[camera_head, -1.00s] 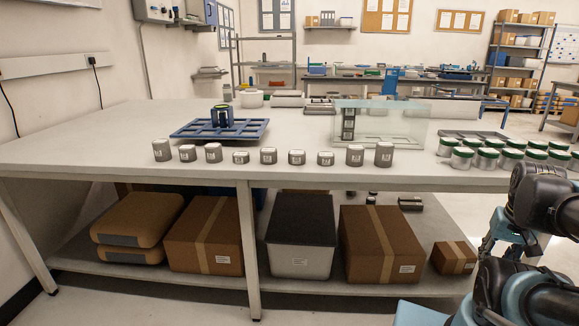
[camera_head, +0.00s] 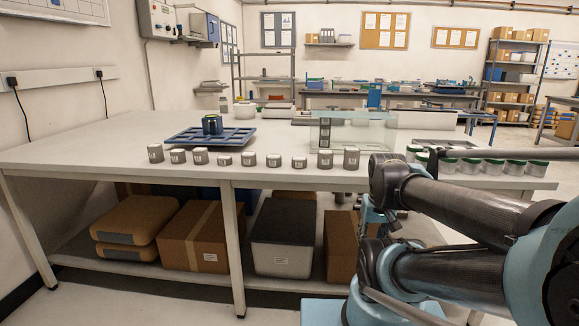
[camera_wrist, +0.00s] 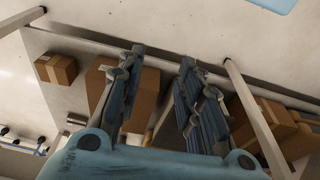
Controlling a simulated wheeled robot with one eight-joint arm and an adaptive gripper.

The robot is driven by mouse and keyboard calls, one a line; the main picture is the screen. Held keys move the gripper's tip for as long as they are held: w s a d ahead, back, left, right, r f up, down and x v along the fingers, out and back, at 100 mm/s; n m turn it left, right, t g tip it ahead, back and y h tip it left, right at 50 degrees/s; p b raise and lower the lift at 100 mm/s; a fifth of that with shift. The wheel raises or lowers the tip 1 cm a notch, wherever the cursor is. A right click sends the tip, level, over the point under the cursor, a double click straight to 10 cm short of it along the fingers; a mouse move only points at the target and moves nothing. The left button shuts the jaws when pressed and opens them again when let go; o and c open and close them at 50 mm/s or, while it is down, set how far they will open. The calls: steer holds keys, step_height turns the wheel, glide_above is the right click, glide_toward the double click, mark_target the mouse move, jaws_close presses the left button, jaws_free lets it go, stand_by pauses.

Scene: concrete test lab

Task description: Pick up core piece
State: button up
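A row of several grey cylinders with white labels, likely the core pieces, stands upright along the front edge of the white bench; their heights differ, with a tall one (camera_head: 155,153) at the left end, a short one (camera_head: 224,160) near the middle and another tall one (camera_head: 351,158) at the right end. My gripper (camera_wrist: 163,57) is open in the wrist view, with nothing between its fingers. It points down past the bench toward the lower-shelf boxes and the floor. No cylinder shows clearly in the wrist view. In the head view my arm hides most of the gripper.
A blue tray (camera_head: 183,138) holds a dark round item (camera_head: 212,124). A clear panelled case (camera_head: 375,135) has a dark stack (camera_head: 324,133) at its left. Green-lidded jars (camera_head: 515,167) stand at the right. Cartons (camera_head: 197,235) and a dark-lidded bin (camera_head: 283,237) fill the lower shelf.

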steer(key=shift+o, duration=0.8)
steer(key=shift+a, duration=0.1)
steer(key=o, duration=0.4)
steer(key=shift+s+r, duration=0.25)
steer(key=shift+r, duration=0.05)
steer(key=o, duration=0.4)
steer(key=w+a+r+n, duration=0.2)
steer(key=w+r+n, duration=0.3)
steer(key=r, duration=0.5)
steer(key=shift+w+a+r+n, duration=0.3)
steer(key=shift+w+a, duration=0.1)
steer(key=shift+w, duration=0.75)
steer(key=w+a+r+n+g, duration=0.1)
steer(key=w+a+r+n, duration=0.85)
steer(key=w, duration=0.35)
steer(key=w+a+r+n+g, duration=0.1)
steer(key=w+a+r+n, duration=0.8)
steer(key=w, duration=0.3)
glide_above(300, 158)
steer(key=w, duration=0.1)
steer(key=shift+m, duration=0.45)
step_height(300, 158, down, 10)
steer(key=shift+f, duration=0.1)
steer(key=shift+s+a+f, duration=0.1)
steer(key=shift+s+f, duration=0.1)
steer(key=shift+f, duration=1.2)
steer(key=shift+s+f, duration=0.2)
steer(key=shift+f, duration=1.2)
